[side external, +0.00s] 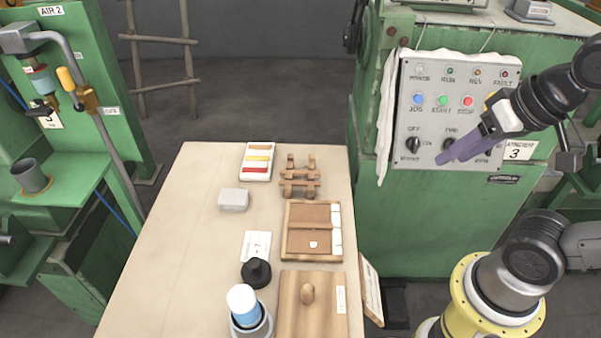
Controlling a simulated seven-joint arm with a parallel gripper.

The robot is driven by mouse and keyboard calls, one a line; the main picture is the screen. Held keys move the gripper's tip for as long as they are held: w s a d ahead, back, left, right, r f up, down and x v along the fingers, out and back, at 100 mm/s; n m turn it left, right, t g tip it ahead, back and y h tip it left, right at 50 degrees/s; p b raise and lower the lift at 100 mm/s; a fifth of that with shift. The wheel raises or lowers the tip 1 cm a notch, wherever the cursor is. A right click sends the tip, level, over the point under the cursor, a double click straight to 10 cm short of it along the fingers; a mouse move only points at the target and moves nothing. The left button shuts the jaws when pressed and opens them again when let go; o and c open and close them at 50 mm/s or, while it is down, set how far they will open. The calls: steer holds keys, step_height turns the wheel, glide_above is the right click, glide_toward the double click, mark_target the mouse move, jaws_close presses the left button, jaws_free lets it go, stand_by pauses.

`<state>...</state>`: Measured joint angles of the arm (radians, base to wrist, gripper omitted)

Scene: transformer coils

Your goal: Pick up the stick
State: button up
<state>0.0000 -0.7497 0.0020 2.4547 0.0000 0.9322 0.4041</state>
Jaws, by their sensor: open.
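My gripper (441,161) is at the right, in front of the grey control panel. Its purple fingers point left and slightly down, and I see nothing held in them. It is up and to the right of the table, well apart from the things on it. A small wooden rack (300,184) with crossbars and short upright pegs stands near the table's right edge. I cannot tell whether one of its wooden pieces is the stick; no separate loose stick is clear in this view.
The table (165,270) also holds a colour-striped card (257,170), grey block (233,200), divided wooden tray (308,219), knobbed wooden lid (326,310), black knob (256,273) and white-topped bottle (242,298). Its left side is clear. The control panel (413,100) stands behind my gripper.

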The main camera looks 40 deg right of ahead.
steer(key=w+r+m, duration=0.6)
steer(key=m, duration=0.1)
steer(key=m+g, duration=0.5)
steer(key=m, duration=1)
glide_above(301, 172)
step_height(301, 172, down, 16)
steer(key=shift+g, duration=0.4)
steer(key=f, duration=1)
steer(key=shift+s+d+f, duration=0.2)
steer(key=shift+s+f, duration=0.1)
steer(key=shift+w+a+f, duration=0.1)
steer(key=shift+w+f, duration=0.05)
steer(key=shift+f, duration=1.35)
steer(key=shift+w+a+f, duration=0.1)
steer(key=shift+w+f, duration=0.05)
steer(key=shift+f, duration=1.3)
jaws_close()
